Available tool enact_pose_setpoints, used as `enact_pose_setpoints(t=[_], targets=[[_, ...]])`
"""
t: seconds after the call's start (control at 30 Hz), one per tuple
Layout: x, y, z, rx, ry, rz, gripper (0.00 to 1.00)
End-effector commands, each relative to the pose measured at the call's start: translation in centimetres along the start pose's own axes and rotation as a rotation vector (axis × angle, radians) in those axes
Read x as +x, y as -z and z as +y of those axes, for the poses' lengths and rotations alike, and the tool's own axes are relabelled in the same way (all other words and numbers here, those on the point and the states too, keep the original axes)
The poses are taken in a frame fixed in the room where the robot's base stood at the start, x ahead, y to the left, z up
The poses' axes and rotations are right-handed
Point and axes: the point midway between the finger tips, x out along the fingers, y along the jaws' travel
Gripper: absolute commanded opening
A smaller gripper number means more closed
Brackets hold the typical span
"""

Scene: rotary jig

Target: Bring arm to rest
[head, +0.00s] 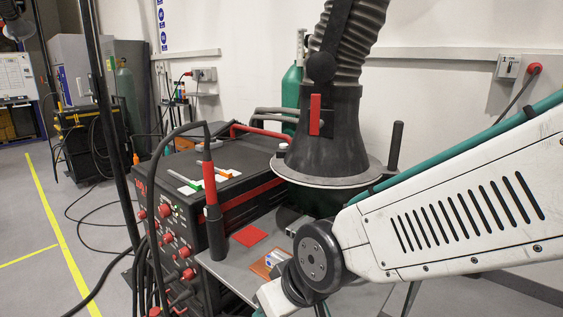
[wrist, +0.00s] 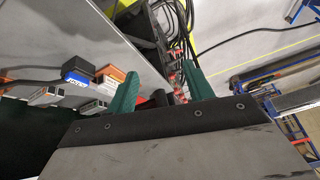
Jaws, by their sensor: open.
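My arm crosses the right side of the head view, with a white slotted link (head: 455,215) and a dark round joint (head: 318,255) low in the middle. My gripper's fingers are not clearly seen there. In the wrist view my gripper (wrist: 163,88) shows two green fingers, spread apart with nothing held between them. Behind the gap are the red knobs of the welding machine and dark cables, some way off. The grey table (head: 228,272) is beside and below the arm's joint.
A black and red welding machine (head: 190,240) stands left of the table, with a torch (head: 212,205) upright at its corner. A fume hood (head: 320,140) hangs over the table. A red square (head: 250,236) and an orange tray (head: 262,268) lie near my joint.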

Motion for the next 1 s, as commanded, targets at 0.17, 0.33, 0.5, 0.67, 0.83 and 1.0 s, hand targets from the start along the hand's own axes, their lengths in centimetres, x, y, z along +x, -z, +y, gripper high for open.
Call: enact_pose_setpoints(t=[0.17,0.33,0.5,0.67,0.83,1.0], targets=[[-7.5,-7.0,6.6,0.158,-0.084,-0.262,0.52],[-15.3,-14.0,10.8,0.357,-0.177,-0.427,0.52],[-19.5,-16.9,12.9,0.51,-0.256,-0.388,0.52],[-21.0,-17.5,13.9,0.585,-0.292,-0.328,0.52],[-21.1,-17.6,14.2,0.602,-0.297,-0.324,0.52],[-21.1,-17.6,14.1,0.6,-0.296,-0.324,0.52]])
